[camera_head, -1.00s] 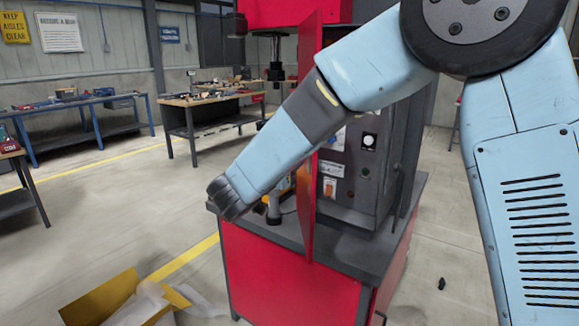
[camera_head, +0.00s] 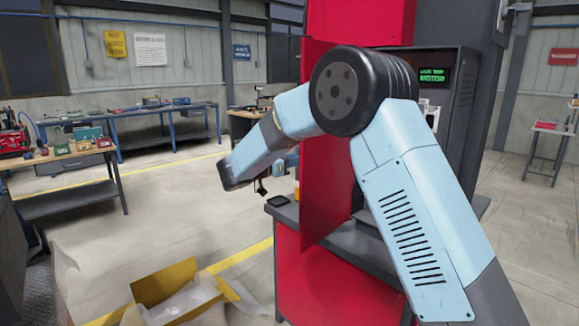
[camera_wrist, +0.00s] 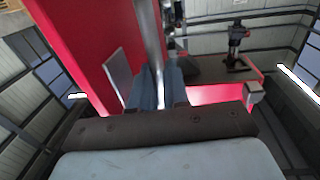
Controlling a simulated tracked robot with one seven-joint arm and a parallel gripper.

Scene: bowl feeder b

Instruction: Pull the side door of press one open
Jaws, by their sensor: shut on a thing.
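The red press (camera_head: 360,20) stands at centre right on a red base with a dark top. Its red side door (camera_head: 325,185) stands out from the dark cabinet, with its broad face showing; my arm crosses in front of part of it. In the head view my gripper is mostly hidden by the forearm, left of the door. In the wrist view my gripper (camera_wrist: 158,84) has its blue fingers closed around a grey metal bar (camera_wrist: 150,35), which looks like the door handle. A red panel (camera_wrist: 85,45) lies beside it.
An open cardboard box (camera_head: 165,282) with wrapping lies on the floor in front, left of the press base. Workbenches (camera_head: 75,182) stand at the left and back.

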